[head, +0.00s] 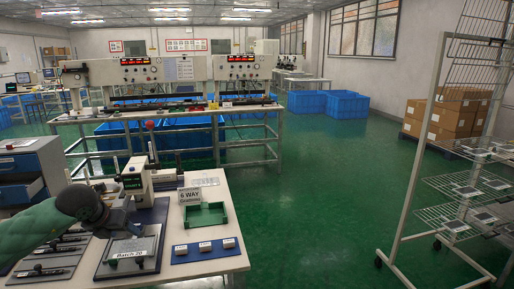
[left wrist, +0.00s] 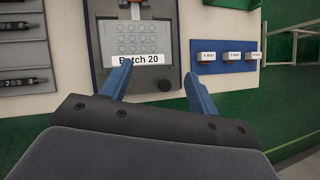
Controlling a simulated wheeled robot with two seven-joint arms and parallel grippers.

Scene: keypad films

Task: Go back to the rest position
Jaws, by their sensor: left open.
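My left arm comes in from the left in the head view, and my left gripper (head: 137,229) is over the grey keypad plate (head: 118,267) marked "Batch 20". In the left wrist view my left gripper (left wrist: 157,80) has its two blue fingers spread apart with nothing between them. The keypad plate (left wrist: 102,50) with its round keys lies just beyond the fingertips, and its white "Batch 20" label (left wrist: 141,60) shows between them. I cannot tell the exact height of the fingers above the plate. My right gripper is not in view.
A blue strip with white blocks (head: 193,257), a green tray (head: 206,222) and a white sign (head: 190,197) are on the table right of the plate. A bench press (head: 136,180) stands behind. A wire rack (head: 408,190) is at right; green floor between is clear.

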